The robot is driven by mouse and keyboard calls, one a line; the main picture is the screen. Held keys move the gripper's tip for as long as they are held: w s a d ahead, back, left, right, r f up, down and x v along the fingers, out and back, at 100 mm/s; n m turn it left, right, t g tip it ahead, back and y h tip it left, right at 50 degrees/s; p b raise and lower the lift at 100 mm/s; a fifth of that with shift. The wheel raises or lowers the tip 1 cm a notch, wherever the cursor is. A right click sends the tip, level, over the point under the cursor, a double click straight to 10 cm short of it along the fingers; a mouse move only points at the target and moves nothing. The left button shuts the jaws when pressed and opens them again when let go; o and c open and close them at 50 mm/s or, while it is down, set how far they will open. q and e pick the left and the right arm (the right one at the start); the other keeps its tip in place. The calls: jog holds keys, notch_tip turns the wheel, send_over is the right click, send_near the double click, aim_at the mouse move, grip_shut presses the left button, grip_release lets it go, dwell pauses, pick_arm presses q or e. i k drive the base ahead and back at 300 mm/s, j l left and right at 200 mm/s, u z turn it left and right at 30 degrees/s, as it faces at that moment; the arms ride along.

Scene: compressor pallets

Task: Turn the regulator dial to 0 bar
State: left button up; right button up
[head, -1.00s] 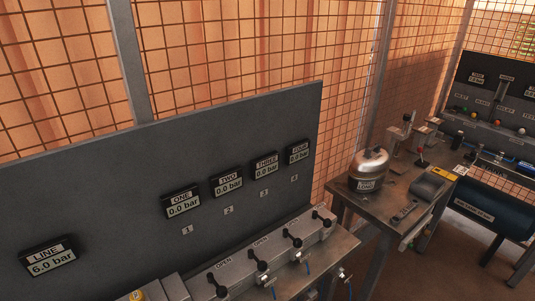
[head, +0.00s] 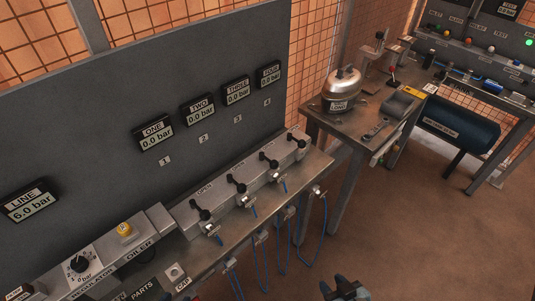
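The regulator dial (head: 80,264) is a black knob on a pale scale plate at the lower left of the head view. The plate's label partly reads "0 bar"; the pointer's exact setting is too small to tell. The LINE display (head: 31,203) above it reads 6.0 bar. My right gripper (head: 342,290) only pokes in at the bottom edge, right of centre, far from the dial and over the floor; its opening cannot be made out. My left gripper is not in view.
A yellow-topped oiler (head: 125,230) stands just right of the dial. The manifold (head: 240,185) carries several black-handled valves with blue hoses hanging below. Displays ONE (head: 154,133) to FOUR read 0.0 bar. A side table (head: 365,125) holds a metal tank (head: 342,88).

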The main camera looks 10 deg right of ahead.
aim_at(79, 264)
jog(key=u, duration=1.55)
